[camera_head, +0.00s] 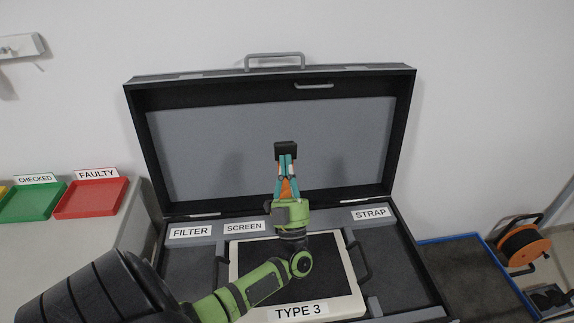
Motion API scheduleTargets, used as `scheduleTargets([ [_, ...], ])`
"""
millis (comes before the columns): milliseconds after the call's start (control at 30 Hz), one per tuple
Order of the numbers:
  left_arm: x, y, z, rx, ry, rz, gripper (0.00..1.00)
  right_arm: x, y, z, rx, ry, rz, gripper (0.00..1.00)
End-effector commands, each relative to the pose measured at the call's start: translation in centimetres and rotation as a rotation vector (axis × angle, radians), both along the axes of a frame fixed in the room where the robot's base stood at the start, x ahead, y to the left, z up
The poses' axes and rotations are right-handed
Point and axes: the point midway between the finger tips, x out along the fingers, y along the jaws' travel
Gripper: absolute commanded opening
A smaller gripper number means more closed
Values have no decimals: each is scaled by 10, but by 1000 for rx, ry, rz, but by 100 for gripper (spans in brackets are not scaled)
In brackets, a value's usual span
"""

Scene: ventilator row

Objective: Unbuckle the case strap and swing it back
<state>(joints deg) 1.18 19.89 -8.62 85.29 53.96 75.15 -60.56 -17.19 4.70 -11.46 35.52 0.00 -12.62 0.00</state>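The case (140,135) stands open with its lid up. A flat unit with a pale frame and dark top (325,262), marked TYPE 3, lies in its base. My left gripper (286,158) reaches over the unit, in front of the lid's grey lining. Its teal fingers close together at the tips on a small black block (286,150), which may be the strap's buckle. An orange piece shows between the fingers; I cannot tell whether it belongs to the strap. No strap shows clearly across the unit. The STRAP label (370,213) is at the back right. My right gripper is not in view.
FILTER (190,231) and SCREEN (244,226) labels mark the case's back left. A red FAULTY tray (90,198) and a green CHECKED tray (32,202) sit on the left. A blue-edged dark tray (462,270) and an orange reel (523,247) are on the right.

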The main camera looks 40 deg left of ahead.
Motion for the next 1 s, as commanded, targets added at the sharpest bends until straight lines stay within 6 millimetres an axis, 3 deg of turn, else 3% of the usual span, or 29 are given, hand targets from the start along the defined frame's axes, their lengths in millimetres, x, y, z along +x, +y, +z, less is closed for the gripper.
scheduleTargets([
  [267, 34, 43, 18, -145, 112, 6, 0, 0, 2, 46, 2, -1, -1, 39],
  [500, 64, 80, 8, -272, 214, 2, 0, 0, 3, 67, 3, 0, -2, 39],
  [1000, 68, 85, 4, -289, 231, 0, 0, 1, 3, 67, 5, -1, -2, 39],
])
